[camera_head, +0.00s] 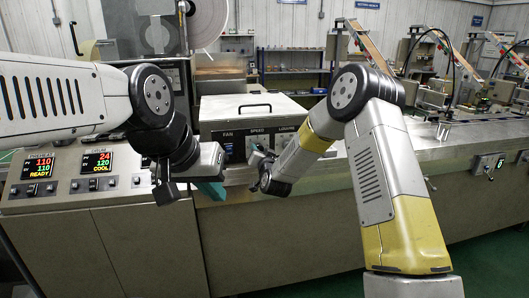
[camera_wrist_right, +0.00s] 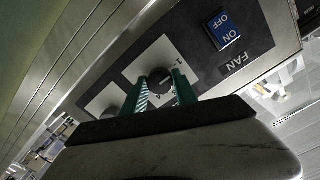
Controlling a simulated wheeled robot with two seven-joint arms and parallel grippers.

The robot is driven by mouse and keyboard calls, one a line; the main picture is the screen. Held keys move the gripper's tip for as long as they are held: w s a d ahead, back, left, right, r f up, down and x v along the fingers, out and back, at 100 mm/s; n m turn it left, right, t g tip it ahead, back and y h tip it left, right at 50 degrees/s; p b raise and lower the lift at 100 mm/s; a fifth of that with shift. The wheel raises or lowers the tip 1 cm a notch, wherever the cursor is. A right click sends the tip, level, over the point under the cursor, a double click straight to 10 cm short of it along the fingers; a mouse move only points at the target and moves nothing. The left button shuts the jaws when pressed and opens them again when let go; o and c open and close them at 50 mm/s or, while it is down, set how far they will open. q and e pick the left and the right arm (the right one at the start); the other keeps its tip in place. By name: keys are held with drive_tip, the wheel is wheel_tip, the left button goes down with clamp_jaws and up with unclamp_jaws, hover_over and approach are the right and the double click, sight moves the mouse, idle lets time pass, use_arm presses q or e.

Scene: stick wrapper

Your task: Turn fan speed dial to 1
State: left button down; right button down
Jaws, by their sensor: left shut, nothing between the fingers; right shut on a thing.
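The fan speed dial (camera_wrist_right: 159,79) is a round black knob on a pale plate with printed marks in the right wrist view. My right gripper (camera_wrist_right: 162,87) has its green fingers on both sides of the knob and is shut on it. In the head view the right gripper (camera_head: 259,157) reaches the front of the control panel (camera_head: 235,145), and the knob is too small to make out there. My left gripper (camera_head: 212,190) is shut and empty, low in front of the machine, left of the right gripper. The dial's exact setting cannot be read.
A blue ON/OFF switch (camera_wrist_right: 224,28) beside the FAN label lies close to the dial. Another black knob (camera_wrist_right: 112,112) sits on the dial's other side. A lidded metal box (camera_head: 252,108) tops the panel. Temperature displays (camera_head: 98,160) are at the left.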

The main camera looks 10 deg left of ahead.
drive_tip(key=c, duration=1)
unclamp_jaws()
drive_tip(key=shift+f, duration=0.1)
drive_tip(key=shift+o, duration=0.2)
drive_tip(key=v, duration=0.8)
drive_tip(key=s+d+r+n+g+h, duration=0.15)
drive_tip(key=s+d+r+g, duration=0.35)
drive_tip(key=s+d+r, duration=0.55)
drive_tip(key=s+d+g+h, duration=0.1)
drive_tip(key=s+d, duration=0.5)
drive_tip(key=s, duration=0.6)
drive_tip(key=s+d+g, duration=0.4)
drive_tip(key=s+d, duration=0.2)
drive_tip(key=s, duration=0.7)
drive_tip(key=shift+r+n+g+h, duration=0.3)
drive_tip(key=shift+r+n+h, duration=0.05)
drive_tip(key=shift+r+n, duration=0.1)
